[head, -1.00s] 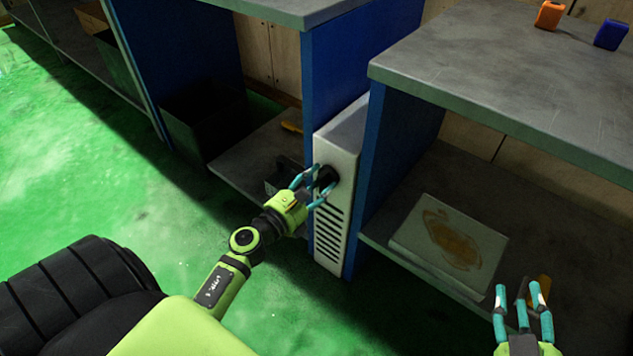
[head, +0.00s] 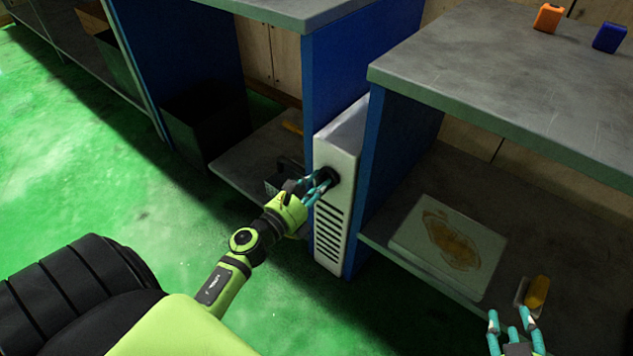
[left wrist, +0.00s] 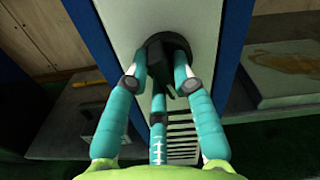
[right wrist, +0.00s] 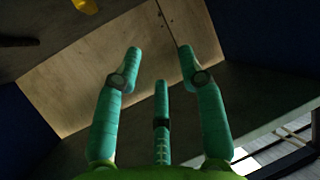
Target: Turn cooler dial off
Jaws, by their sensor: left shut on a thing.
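The cooler (head: 339,152) is a narrow white unit with dark vent slots, standing between two blue panels. Its black dial (head: 333,175) is on the upper front face. In the left wrist view the dial (left wrist: 168,43) is round with a raised grip, partly covered by my fingers. My left gripper (head: 325,180) has its teal fingers closed around the dial's grip. I cannot read any dial marking. My right gripper (head: 510,322) is open and empty, at the lower right in front of the shelf, away from the cooler. It also shows in the right wrist view (right wrist: 160,75).
Grey worktops (head: 500,85) stand either side of the cooler. An orange block (head: 548,18) and a blue block (head: 609,38) sit on the right one. A stained flat box (head: 448,245) and a yellow-handled item (head: 536,292) lie on the lower right shelf. The green floor (head: 150,220) is open.

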